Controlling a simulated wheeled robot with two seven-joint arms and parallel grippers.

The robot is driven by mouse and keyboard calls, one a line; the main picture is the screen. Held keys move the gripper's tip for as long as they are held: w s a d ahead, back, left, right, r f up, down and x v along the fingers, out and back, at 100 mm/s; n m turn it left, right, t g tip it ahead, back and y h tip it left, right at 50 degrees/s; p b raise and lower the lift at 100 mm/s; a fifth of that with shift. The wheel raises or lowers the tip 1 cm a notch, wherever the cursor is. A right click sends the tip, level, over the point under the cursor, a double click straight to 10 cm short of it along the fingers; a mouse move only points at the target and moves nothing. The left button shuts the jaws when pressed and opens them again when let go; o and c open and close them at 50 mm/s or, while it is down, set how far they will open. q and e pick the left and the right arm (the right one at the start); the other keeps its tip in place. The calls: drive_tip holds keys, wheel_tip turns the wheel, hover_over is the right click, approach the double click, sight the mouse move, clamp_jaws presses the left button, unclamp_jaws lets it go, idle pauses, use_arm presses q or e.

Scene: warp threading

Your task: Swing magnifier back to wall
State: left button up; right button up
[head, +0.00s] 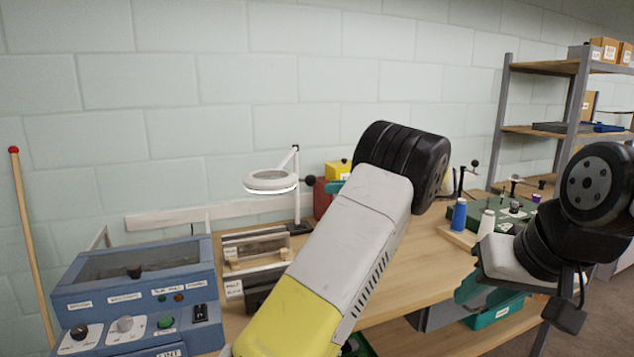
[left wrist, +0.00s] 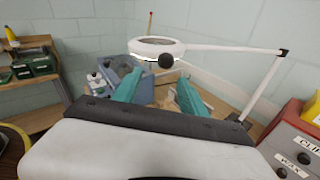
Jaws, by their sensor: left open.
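In the left wrist view the ring (left wrist: 157,46) and knob (left wrist: 166,61) are just beyond my left gripper (left wrist: 160,80). Its teal fingers are apart and empty, the knob appearing above the gap. In the head view my left forearm hides most of that gripper (head: 334,187). My right gripper (head: 468,291) shows partly at the lower right; its jaw state is unclear.
A blue control box (head: 135,290) stands at the left of the bench. Wooden-topped trays (head: 258,250) lie below the magnifier. Thread spools (head: 459,215) and a shelf rack (head: 540,130) are at the right.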

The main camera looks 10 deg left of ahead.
use_arm(q)
drive_tip(key=w+a+y, duration=0.1)
drive_tip(key=a, duration=0.5)
drive_tip(key=shift+r+m, duration=0.2)
drive_tip(key=shift+m, duration=0.1)
drive_tip(key=shift+w, duration=0.1)
drive_tip(key=shift+c, duration=0.2)
clamp_jaws()
idle(1.1)
